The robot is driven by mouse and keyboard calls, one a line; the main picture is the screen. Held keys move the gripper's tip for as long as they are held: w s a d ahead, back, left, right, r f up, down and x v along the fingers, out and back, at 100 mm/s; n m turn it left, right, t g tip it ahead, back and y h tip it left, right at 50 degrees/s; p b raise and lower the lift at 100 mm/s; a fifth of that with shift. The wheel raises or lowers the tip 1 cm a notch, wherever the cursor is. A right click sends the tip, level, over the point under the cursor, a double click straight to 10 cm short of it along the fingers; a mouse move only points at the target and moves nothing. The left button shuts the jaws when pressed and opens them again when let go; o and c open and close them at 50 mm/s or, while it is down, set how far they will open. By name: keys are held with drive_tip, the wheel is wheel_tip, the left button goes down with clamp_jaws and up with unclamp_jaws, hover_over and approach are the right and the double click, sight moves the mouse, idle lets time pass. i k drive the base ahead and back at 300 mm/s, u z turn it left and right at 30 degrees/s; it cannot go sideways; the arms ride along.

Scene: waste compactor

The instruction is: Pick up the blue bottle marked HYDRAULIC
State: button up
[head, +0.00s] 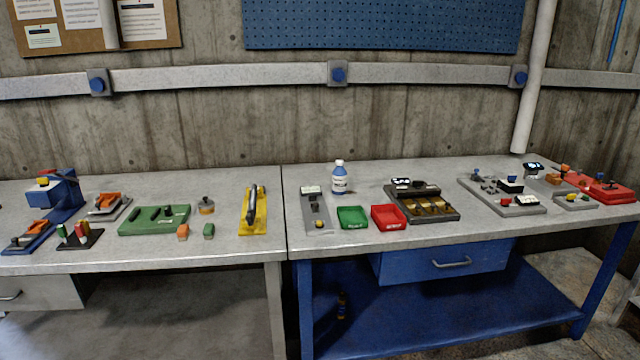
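My gripper is not in view, and nothing is seen touching the bottle.
A grey plate with parts (315,209) lies left of the bottle. A green tray (352,224) and a red tray (390,225) are in front. A dark fixture (430,213) sits to the right. Clear bench lies behind. The left bench (120,255) holds several fixtures.

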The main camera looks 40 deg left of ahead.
sight(339, 175)
drive_tip(key=u, duration=1.55)
